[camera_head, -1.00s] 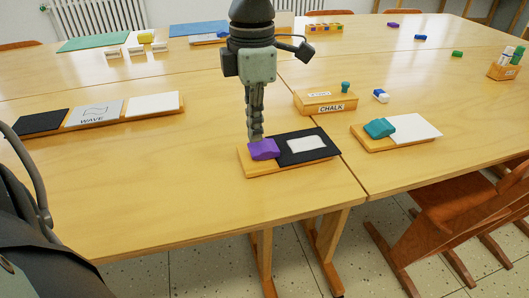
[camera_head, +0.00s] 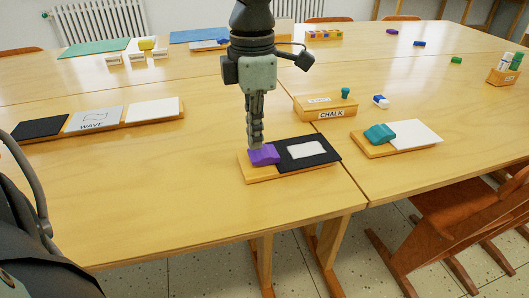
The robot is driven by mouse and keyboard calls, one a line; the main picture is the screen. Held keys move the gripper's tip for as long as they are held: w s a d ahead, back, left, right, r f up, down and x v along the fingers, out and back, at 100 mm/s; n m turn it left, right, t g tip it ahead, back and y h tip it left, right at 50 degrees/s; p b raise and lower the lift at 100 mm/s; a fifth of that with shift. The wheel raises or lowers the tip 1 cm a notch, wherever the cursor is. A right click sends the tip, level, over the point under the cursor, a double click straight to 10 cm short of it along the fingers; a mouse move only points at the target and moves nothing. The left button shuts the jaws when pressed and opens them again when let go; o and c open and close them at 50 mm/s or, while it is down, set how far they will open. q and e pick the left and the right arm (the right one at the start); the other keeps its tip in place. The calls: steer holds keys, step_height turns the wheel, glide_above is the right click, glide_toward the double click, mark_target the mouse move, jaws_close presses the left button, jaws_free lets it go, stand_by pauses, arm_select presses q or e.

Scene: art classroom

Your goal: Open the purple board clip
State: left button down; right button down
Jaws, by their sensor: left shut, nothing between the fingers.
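The purple board clip (camera_head: 265,156) sits at the left end of a small wooden board (camera_head: 290,171) on the table. A black sheet with a white paper piece (camera_head: 307,150) lies on that board, with its left edge at the clip. My left gripper (camera_head: 256,145) points straight down, shut and empty, with its fingertips at the back left edge of the clip. I cannot tell whether the tips touch it. The clip looks lowered onto the board. My right gripper is not in view.
A teal clip (camera_head: 380,133) sits on a second board with a white sheet (camera_head: 415,134) to the right. A chalk box (camera_head: 325,107) stands behind. A wave card (camera_head: 94,116) lies on a long board at left. The table front left of the purple clip is clear.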

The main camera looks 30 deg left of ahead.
mark_target(256, 154)
arm_select(q)
steer(key=shift+f+b, duration=1.05)
steer(key=shift+b, duration=0.15)
stand_by(1.0)
steer(key=shift+r, duration=0.1)
steer(key=shift+r+p, duration=1.85)
steer(key=shift+r, duration=1.6)
